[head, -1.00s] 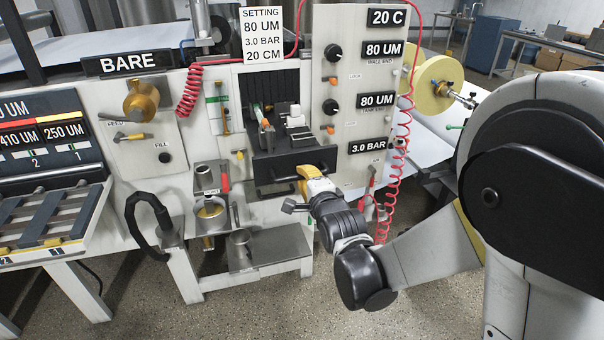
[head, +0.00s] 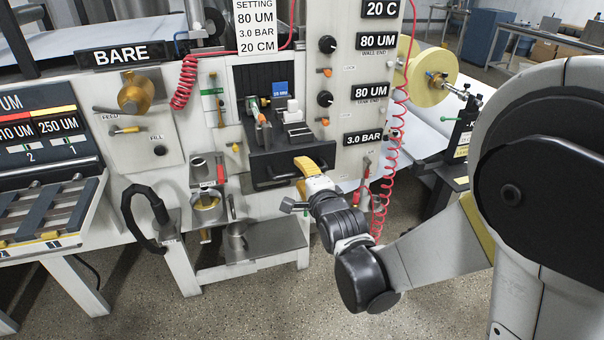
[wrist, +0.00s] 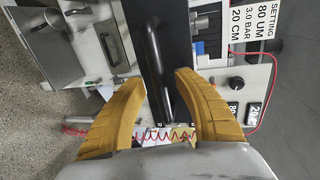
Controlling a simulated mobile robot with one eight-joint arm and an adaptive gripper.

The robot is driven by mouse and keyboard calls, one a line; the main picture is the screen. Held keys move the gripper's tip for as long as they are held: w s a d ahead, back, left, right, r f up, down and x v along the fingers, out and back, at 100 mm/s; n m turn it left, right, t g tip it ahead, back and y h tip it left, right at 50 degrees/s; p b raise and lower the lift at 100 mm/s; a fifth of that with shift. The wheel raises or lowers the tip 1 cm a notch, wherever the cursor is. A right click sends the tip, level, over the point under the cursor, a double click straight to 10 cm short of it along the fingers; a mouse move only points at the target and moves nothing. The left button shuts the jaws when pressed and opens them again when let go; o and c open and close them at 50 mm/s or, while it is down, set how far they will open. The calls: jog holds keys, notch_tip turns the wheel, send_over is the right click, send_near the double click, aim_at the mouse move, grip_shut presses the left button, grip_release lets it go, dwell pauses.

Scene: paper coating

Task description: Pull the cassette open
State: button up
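The cassette (head: 313,147) is a black drawer in the white machine's middle bay and stands partly pulled out. Its inside shows from above, with a white block and a blue label (head: 280,89). A black bar handle (head: 272,182) runs across its front. My gripper (head: 304,166) has yellow fingers at the right part of this handle. The exact finger contact is hard to see.
A red coiled hose (head: 388,195) hangs just right of my gripper. A black hoop handle (head: 130,215) is further left. The floor in front is clear.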

jog(key=v, duration=1.2)
jog(key=s+d+f+n+g+h, duration=0.2)
jog(key=s+d+n+g+h, duration=0.2)
jog(key=s+d+n+g, duration=0.4)
jog(key=s+d+n, duration=0.6)
jog(key=s, duration=0.3)
jog(key=shift+d+f+n, duration=0.25)
jog(key=shift+f+n, duration=0.15)
